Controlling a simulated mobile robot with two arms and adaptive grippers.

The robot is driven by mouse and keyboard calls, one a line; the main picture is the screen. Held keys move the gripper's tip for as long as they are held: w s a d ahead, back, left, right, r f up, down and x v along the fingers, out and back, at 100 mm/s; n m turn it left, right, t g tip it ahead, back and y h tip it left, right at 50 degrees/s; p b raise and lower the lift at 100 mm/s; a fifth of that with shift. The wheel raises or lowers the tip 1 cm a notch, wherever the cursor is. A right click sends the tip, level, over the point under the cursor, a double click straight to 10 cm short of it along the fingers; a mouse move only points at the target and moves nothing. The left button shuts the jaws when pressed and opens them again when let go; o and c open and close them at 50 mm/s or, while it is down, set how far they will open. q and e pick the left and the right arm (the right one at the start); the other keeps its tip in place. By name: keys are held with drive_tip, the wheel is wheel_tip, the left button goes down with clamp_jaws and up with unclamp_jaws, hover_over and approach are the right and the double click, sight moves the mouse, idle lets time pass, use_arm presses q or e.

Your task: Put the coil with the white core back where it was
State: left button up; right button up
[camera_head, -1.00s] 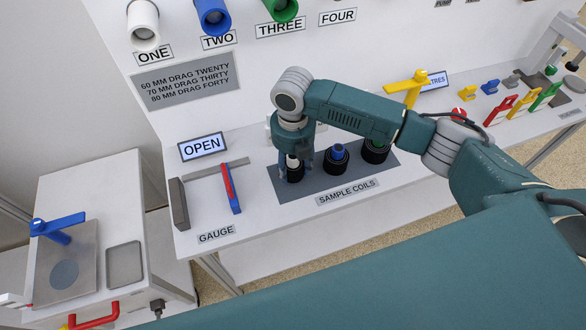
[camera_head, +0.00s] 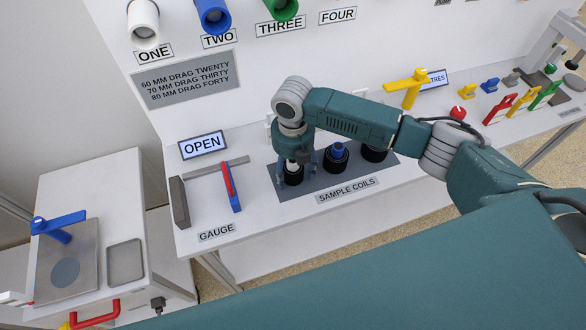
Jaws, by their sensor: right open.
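The coil with the white core (camera_head: 293,179) is a short black cylinder standing upright on the left part of the grey sample coils mat (camera_head: 331,182). My right gripper (camera_head: 294,172) points down directly over it, with its open fingers at either side of the white core. I cannot tell whether the fingers touch the coil. A black coil with a blue core (camera_head: 335,161) stands to its right on the same mat. A further black coil (camera_head: 374,153) stands at the mat's right end, its top hidden by my arm. My left gripper is not in view.
The gauge, with a red and blue arm (camera_head: 232,188) and a grey block (camera_head: 179,203), stands left of the mat. An OPEN display (camera_head: 202,145) is behind it. A yellow handle (camera_head: 407,88) stands behind my right arm. The bench front is clear.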

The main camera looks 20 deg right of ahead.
wheel_tip(320, 180, up, 12)
drive_tip(key=shift+r+b, duration=0.1)
drive_tip(key=shift+b, duration=0.75)
